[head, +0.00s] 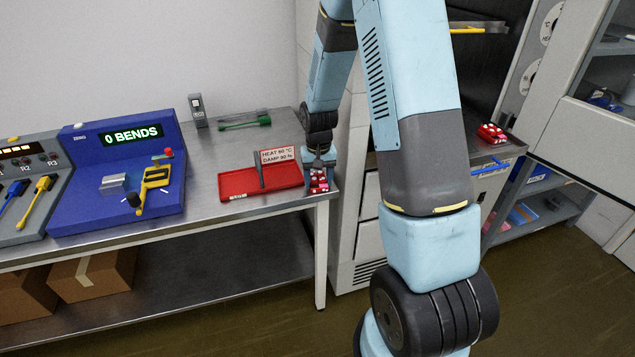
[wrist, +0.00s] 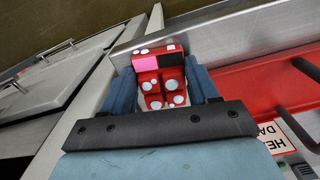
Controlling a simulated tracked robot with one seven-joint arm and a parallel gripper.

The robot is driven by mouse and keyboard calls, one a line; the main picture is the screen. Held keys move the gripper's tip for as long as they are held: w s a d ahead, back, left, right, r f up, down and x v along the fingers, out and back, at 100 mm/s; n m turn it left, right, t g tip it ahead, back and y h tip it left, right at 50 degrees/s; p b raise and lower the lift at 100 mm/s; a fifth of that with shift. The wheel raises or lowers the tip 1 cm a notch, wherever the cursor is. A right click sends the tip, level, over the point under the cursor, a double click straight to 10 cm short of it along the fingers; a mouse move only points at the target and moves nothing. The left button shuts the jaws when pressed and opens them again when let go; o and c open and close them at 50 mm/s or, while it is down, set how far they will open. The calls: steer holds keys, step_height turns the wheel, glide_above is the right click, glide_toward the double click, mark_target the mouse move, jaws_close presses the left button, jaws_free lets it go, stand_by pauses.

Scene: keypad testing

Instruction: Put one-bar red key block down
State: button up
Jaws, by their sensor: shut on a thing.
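My gripper (head: 319,170) is at the right end of the steel bench, pointing down, just right of the red tray (head: 235,190). It is shut on a red key block (head: 319,184) with white dots. In the wrist view the block (wrist: 160,88) sits between the two blue fingers, with a pink patch and a black patch on its far face. The block is low over the bench end; I cannot tell whether it touches the top. The red tray (wrist: 255,85) is apart from it, to the right in the wrist view.
A sign (head: 277,156) stands on the tray. A blue bend tester (head: 120,170) reads "0 BENDS" at left. A green-handled tool (head: 245,122) lies behind. Another red dotted block (head: 491,133) is on the right-hand counter (head: 480,157). The bench's right edge is close to my gripper.

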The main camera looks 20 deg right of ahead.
steer(key=c, duration=0.5)
